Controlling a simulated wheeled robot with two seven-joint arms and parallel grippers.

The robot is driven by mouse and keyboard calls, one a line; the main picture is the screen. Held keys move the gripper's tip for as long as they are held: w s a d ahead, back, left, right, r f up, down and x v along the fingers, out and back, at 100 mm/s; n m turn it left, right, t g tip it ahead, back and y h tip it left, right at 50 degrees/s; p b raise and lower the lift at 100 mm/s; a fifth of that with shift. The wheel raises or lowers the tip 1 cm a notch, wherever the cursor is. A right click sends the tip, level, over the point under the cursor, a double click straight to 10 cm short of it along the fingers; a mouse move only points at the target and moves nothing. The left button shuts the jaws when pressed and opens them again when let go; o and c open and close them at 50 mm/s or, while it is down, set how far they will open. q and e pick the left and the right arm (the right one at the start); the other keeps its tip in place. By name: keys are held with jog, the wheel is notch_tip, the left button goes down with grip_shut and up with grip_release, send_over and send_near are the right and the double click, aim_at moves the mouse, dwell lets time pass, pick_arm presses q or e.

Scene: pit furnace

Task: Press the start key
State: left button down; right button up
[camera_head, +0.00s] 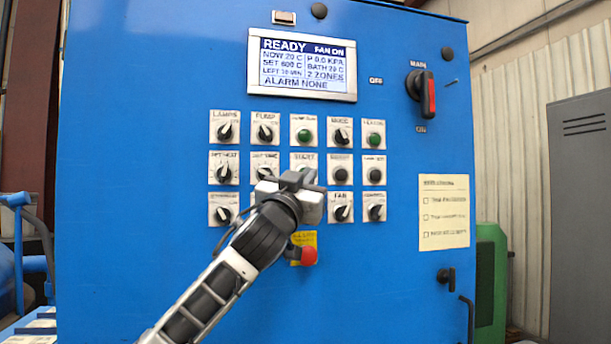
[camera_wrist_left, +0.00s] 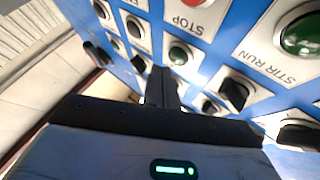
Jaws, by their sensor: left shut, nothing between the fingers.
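The start key's label plate (camera_head: 304,158) is in the middle column of the second row of the blue panel in the head view. My left gripper (camera_head: 308,180) is in front of its lower part and hides the key itself. Its fingers are shut and empty, pointing at the panel. In the left wrist view the shut fingers (camera_wrist_left: 162,82) reach towards the panel, close to a green button (camera_wrist_left: 180,53) beside a plate marked STOP. I cannot read that green button's label, nor tell whether the fingers touch anything. My right gripper is not in view.
Knobs, lamps and buttons crowd around the gripper, including the fan knob (camera_head: 341,213). A red emergency button (camera_head: 307,256) sits below. The display (camera_head: 303,65) reads READY, alarm none. The main switch (camera_head: 421,88) is at upper right.

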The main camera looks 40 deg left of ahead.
pick_arm(q)
jog(key=shift+w+a, duration=0.1)
jog(key=shift+a, duration=0.05)
dwell(0.7)
jog(key=shift+w+a, duration=0.15)
jog(key=shift+w, duration=0.05)
jog(key=shift+w+a, duration=0.2)
jog(key=shift+a, duration=0.1)
dwell(0.7)
dwell(0.4)
jog(key=shift+s+d, duration=0.5)
jog(key=shift+d, duration=0.1)
jog(key=shift+s+d, duration=1.6)
jog(key=shift+d, duration=0.3)
